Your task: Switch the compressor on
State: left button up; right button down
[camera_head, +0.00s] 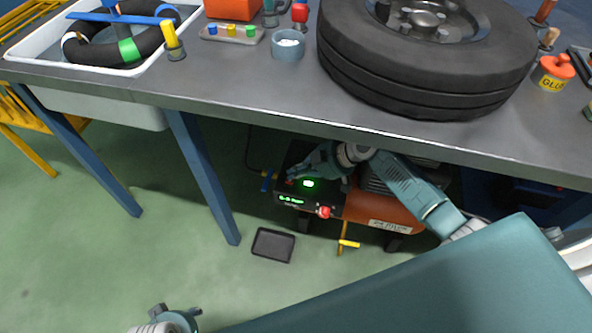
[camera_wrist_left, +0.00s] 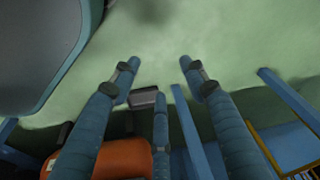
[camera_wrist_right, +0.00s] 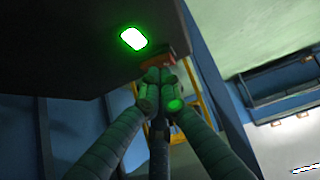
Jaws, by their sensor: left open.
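The orange compressor (camera_head: 385,210) stands on the floor under the workbench. Its black front panel (camera_head: 290,195) carries a glowing green light (camera_head: 308,183) and a lit green readout (camera_head: 291,200). My right gripper (camera_head: 291,178) reaches under the bench to the panel's upper left. In the right wrist view its fingertips (camera_wrist_right: 160,78) are together, right at a small red part (camera_wrist_right: 158,66) beside the green light (camera_wrist_right: 134,39). Whether they touch it I cannot tell. My left gripper (camera_head: 175,312) is low in the head view, far from the compressor; its fingers (camera_wrist_left: 157,68) are apart and empty.
The workbench (camera_head: 270,95) overhangs the compressor, with a large tire (camera_head: 420,70) on top. A blue bench leg (camera_head: 203,180) stands to the left. A black tray (camera_head: 273,245) lies on the floor. A red knob (camera_head: 323,212) and yellow valve (camera_head: 347,243) stick out from the compressor.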

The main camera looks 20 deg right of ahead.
jog(key=shift+s+a, duration=0.15)
jog(key=shift+s, duration=0.05)
jog(key=shift+s+a+p, duration=0.15)
jog(key=shift+s+p, duration=0.05)
jog(key=shift+p, duration=0.1)
pick_arm(q)
jog(key=f, duration=0.2)
jog(key=shift+s+f, duration=0.35)
jog(key=shift+s, duration=0.05)
jog(key=shift+w, duration=0.1)
pick_arm(e)
jog(key=shift+r, duration=0.1)
jog(key=v, duration=1.2)
